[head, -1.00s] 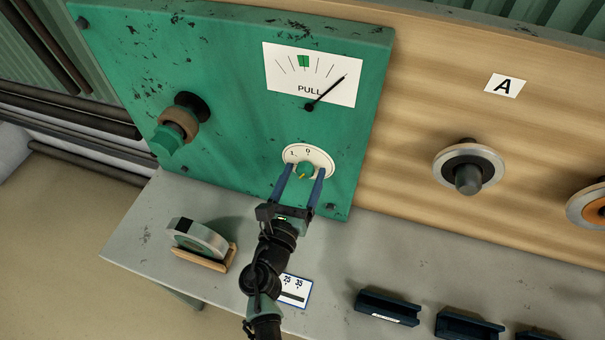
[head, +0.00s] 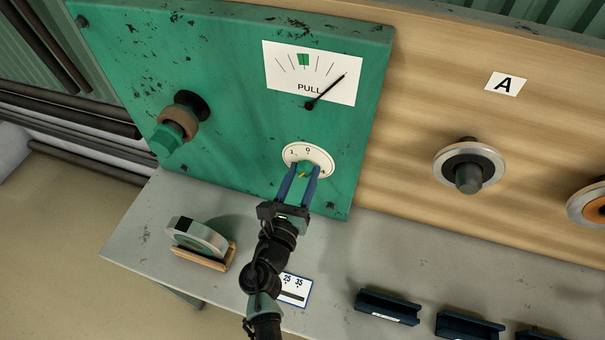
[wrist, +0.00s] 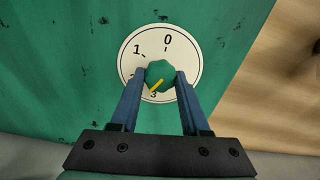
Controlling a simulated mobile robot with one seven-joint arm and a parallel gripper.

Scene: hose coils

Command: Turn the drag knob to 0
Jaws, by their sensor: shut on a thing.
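The drag knob (wrist: 160,75) is a small green knob with a yellow pointer line, at the centre of a white round dial (wrist: 190,50). In the wrist view the 0 is at the top of the dial, the 1 at upper left and the 3 at the bottom. The yellow line points to the lower left, between the 3 and a partly hidden mark. My gripper (wrist: 161,78) is shut on the knob, one blue finger on each side. In the head view the dial (head: 320,154) is low on the green panel, and my gripper (head: 304,170) reaches it from below.
A PULL gauge (head: 340,85) sits above the dial, its needle pointing upper right. A brown and green spindle (head: 178,122) juts from the panel at left. Dark trays (head: 388,306) lie at right.

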